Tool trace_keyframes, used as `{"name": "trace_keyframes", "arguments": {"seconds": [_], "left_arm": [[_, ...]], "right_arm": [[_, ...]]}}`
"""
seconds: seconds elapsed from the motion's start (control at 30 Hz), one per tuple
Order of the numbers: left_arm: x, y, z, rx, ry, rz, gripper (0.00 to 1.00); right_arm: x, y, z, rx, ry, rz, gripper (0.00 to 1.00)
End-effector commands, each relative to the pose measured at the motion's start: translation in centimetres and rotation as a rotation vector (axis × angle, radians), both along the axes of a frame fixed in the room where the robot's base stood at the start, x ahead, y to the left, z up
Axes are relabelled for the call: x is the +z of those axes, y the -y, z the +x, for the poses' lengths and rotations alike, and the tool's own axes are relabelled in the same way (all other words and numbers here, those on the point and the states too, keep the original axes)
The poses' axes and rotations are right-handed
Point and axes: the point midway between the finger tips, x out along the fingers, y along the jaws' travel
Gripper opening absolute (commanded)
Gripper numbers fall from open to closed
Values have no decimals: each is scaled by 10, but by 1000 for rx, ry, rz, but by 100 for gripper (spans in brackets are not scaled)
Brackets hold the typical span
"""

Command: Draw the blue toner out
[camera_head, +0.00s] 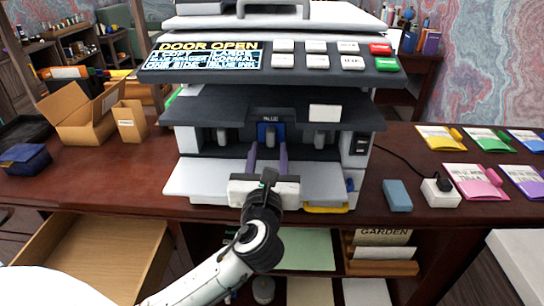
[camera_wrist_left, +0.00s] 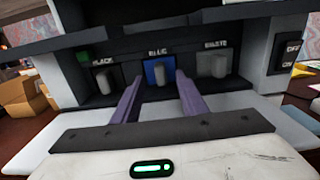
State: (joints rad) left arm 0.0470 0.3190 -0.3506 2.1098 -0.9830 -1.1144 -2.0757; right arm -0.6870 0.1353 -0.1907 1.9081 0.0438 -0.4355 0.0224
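The copier (camera_head: 365,150) stands on the desk with its front door folded down, and its panel reads DOOR OPEN. The blue toner (camera_head: 270,133) sits in the middle slot under a BLUE label; it also shows in the left wrist view (camera_wrist_left: 158,73). A black toner (camera_wrist_left: 107,78) is left of it and a waste unit (camera_wrist_left: 214,65) is right of it. My left gripper (camera_head: 269,150) reaches over the lowered door toward the middle slot. In the left wrist view its two purple fingers (camera_wrist_left: 160,90) are spread apart, with nothing between them, short of the blue toner. My right gripper is not seen.
Cardboard boxes (camera_head: 85,115) stand left of the copier. A blue block (camera_head: 397,195) and a white plug box (camera_head: 440,192) with a black cable lie to the right. Colored packets (camera_head: 474,181) lie farther right. A wooden drawer (camera_head: 95,255) is open below the desk.

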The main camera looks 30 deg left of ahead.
Motion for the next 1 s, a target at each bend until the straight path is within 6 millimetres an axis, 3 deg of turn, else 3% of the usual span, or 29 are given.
{"name": "trace_keyframes", "arguments": {"seconds": [0.33,0.77,1.0], "left_arm": [[0,-29,46,2,1,-1,39],[0,-34,55,1,0,-2,39],[0,-34,55,0,-1,-3,0]], "right_arm": [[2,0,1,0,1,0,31],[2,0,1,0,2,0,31],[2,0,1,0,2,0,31]]}}
